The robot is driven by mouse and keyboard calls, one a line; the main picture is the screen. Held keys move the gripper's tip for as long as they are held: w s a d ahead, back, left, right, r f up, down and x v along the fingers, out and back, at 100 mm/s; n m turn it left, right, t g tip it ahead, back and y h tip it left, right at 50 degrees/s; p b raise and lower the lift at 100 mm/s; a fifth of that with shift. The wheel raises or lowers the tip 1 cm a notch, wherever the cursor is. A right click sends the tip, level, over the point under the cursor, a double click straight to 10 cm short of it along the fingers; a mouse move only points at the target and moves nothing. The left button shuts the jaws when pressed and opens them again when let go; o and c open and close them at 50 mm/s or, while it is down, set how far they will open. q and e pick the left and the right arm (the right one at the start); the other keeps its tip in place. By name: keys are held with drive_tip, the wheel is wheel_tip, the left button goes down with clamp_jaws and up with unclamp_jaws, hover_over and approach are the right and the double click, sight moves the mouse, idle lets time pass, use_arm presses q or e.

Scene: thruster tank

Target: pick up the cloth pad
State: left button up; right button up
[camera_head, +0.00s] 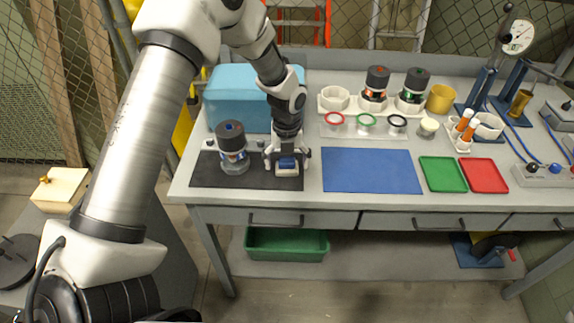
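The gripper hides the pad's far side, so contact is hard to tell. My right gripper is not in view.
A clear jar with a dark lid (233,148) stands left of the gripper on the black mat. A light blue box (236,98) is behind. A flat blue mat (370,170) lies to the right, bare, then green (443,174) and red (484,175) trays.

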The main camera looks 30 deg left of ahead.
use_arm(q)
drive_tip(key=shift+s+r, duration=0.15)
drive_tip(key=shift+s, duration=0.1)
drive_tip(key=c, duration=0.9)
drive_tip(key=shift+w, duration=0.1)
